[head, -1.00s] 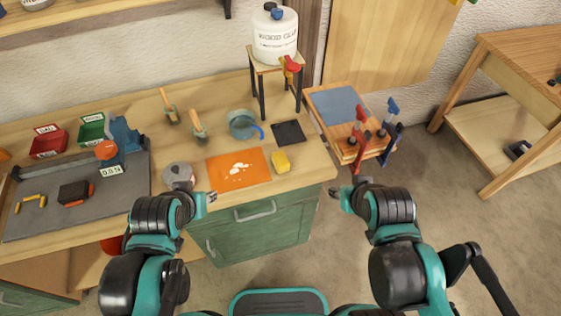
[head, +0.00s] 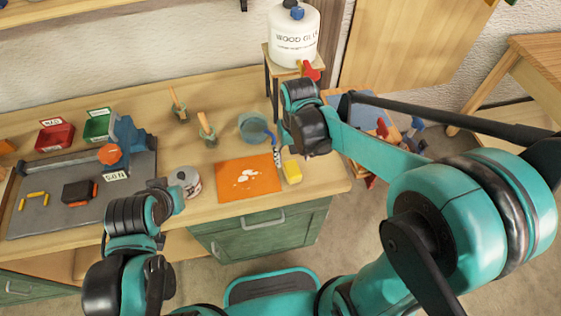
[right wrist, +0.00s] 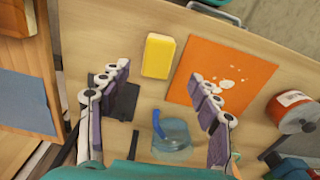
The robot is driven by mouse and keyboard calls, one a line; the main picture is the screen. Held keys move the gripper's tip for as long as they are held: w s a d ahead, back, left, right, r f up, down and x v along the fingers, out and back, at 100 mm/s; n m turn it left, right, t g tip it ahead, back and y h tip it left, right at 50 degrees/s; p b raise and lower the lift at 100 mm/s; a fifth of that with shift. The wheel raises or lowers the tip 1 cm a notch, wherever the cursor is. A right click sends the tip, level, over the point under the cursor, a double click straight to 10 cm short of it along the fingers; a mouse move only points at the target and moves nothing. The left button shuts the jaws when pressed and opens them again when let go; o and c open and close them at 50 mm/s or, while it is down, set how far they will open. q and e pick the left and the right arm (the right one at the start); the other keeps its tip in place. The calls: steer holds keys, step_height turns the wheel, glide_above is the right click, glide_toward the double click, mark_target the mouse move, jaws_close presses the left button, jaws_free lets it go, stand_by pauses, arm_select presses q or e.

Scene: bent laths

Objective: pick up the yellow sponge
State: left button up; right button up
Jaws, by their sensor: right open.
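The yellow sponge (head: 292,171) lies on the workbench at the right edge of the orange mat (head: 240,186). In the right wrist view the sponge (right wrist: 158,56) is ahead of the fingertips, between the lines of the two fingers. My right gripper (right wrist: 158,75) is open and empty, above the bench with nothing touching the sponge. In the head view my right gripper (head: 278,157) is just above and left of the sponge, its fingers mostly hidden by the wrist. My left arm is low at the bench's front edge; its fingers do not show clearly.
A clear blue-handled jug (right wrist: 172,138) and a dark square pad (right wrist: 124,102) lie under my right gripper. A tin (head: 187,181) stands left of the mat. A wood glue container (head: 297,36) stands on a small stand behind.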

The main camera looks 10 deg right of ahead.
mark_target(292, 166)
steer(key=shift+w+a+f, duration=0.25)
steer(key=shift+w+f, duration=0.05)
steer(key=shift+f, duration=0.4)
steer(key=shift+f+b, duration=0.55)
steer(key=shift+f, duration=0.35)
steer(key=f, duration=0.1)
steer(key=f+b, duration=0.1)
steer(key=f, duration=0.1)
steer(key=f+b, duration=0.1)
steer(key=f, duration=0.1)
steer(key=shift+w+d+f, duration=0.1)
steer(key=shift+w+d, duration=0.25)
steer(key=shift+c, duration=0.9)
steer(key=c, duration=0.9)
